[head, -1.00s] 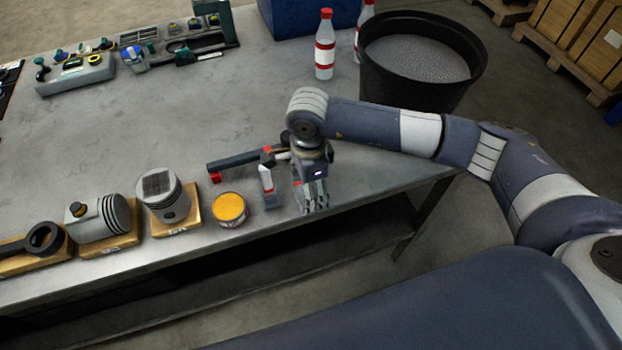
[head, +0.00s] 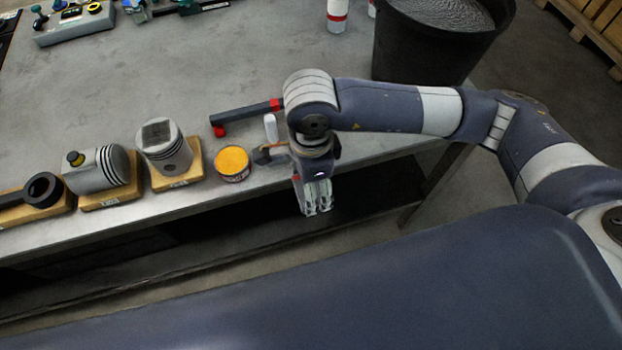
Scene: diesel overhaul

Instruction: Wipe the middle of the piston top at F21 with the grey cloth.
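A grey piston (head: 173,158) stands upright on a wooden block (head: 177,180) near the front edge of the bench. A dark grey square patch (head: 158,132) lies on its top; I cannot tell whether it is the cloth or a mark. The block's label is too small to read surely. My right gripper (head: 318,212) points down just beyond the bench's front edge, right of the piston and apart from it. Its fingers are close together, with no held thing visible; whether they are shut is unclear. My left gripper is out of view.
An open orange-topped tin (head: 232,161) stands between the piston and my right gripper. A dark bar with red ends (head: 245,116) and small tools lie behind it. A piston on its side (head: 95,172) and a connecting rod (head: 32,192) are left. A black bucket (head: 425,50) stands back right.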

